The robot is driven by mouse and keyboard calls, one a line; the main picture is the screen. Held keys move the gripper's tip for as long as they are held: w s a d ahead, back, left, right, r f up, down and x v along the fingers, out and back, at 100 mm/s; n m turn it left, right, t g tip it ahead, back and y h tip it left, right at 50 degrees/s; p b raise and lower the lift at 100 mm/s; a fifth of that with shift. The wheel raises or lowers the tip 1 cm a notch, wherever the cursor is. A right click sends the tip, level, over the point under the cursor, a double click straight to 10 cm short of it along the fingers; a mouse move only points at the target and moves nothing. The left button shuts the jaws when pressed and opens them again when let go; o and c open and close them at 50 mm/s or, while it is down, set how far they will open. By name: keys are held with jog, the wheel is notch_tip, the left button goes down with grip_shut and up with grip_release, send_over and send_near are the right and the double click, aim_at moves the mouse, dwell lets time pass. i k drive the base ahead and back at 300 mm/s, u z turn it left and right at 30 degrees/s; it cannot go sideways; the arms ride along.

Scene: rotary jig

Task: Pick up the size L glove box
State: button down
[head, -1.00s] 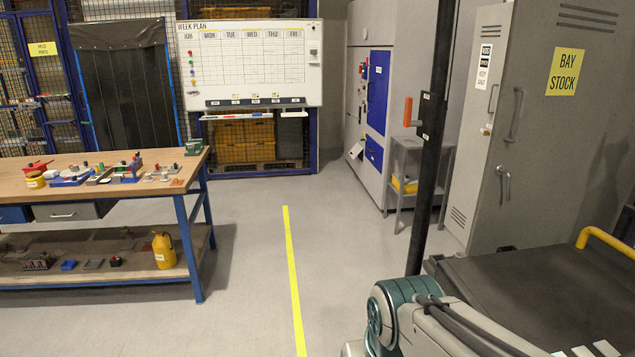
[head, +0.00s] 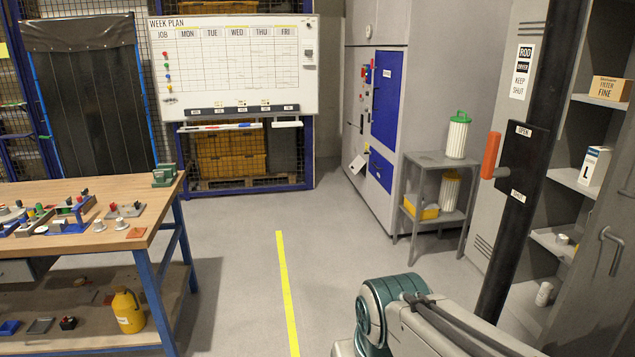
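A white box marked L (head: 594,168), with a dark top part, stands upright on a middle shelf of the open grey cabinet at the right in the head view. No other box marked with a size shows. My gripper is not in the picture.
The cabinet's grey door (head: 611,250) stands at the far right. A black post with an orange handle (head: 491,155) is left of the shelves. A "Filter Fine" box (head: 609,88) is on the upper shelf. A workbench (head: 160,200) is left; the middle floor is clear.

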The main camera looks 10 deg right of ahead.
aim_at(595, 165)
jog(key=i, duration=3.2)
jog(key=z, duration=3.1)
jog(key=i, duration=0.5)
jog(key=u, duration=0.05)
